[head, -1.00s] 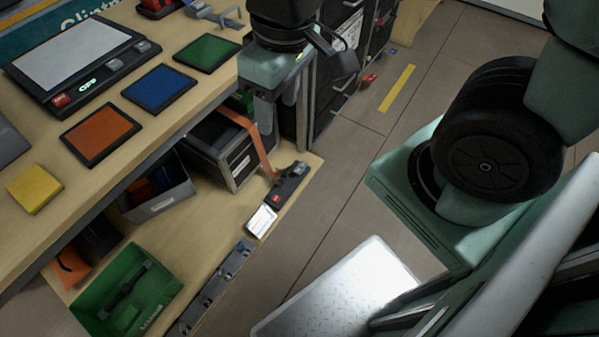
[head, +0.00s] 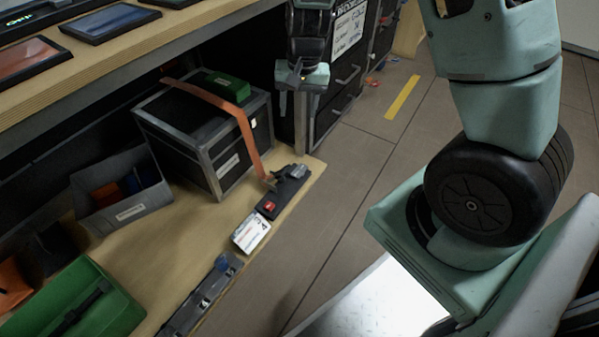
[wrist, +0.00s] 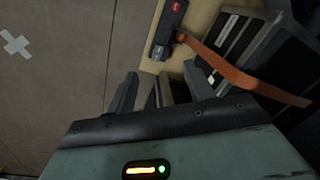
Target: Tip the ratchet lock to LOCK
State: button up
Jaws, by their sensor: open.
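The ratchet lock (head: 287,188) is a dark block with a grey lever part and a red patch (head: 269,206). It lies on the lower wooden shelf near its front edge, at the end of an orange strap (head: 243,122). In the wrist view the ratchet (wrist: 165,32) is beyond my fingertips, at the top middle, with the strap (wrist: 235,72) running off right. I cannot read the lever's setting. My gripper (head: 301,92) points down, open and empty, above and apart from the ratchet. Its fingers also show in the wrist view (wrist: 155,88).
The strap crosses a black case (head: 205,135) with metal edges. A white card (head: 251,233) lies beside the ratchet. A grey bin (head: 122,195) and green tray (head: 85,305) share the shelf. The upper bench edge (head: 130,55) overhangs it.

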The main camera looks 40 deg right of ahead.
aim_at(300, 170)
jog(key=w+d+f+m, duration=0.3)
jog(key=w+f, duration=0.1)
jog(key=f, duration=0.4)
jog(key=w+d+f+m, duration=0.3)
jog(key=w+f+m, duration=0.1)
jog(key=f, duration=0.4)
jog(key=shift+g+h, duration=0.3)
jog(key=shift+g, duration=0.1)
jog(key=f+b, duration=0.2)
jog(key=f, duration=0.3)
jog(key=f+b, duration=0.3)
jog(key=f, duration=0.3)
jog(key=f+b, duration=0.2)
jog(key=f, duration=0.4)
jog(key=shift+w+d+f, duration=0.15)
jog(key=shift+d, duration=0.1)
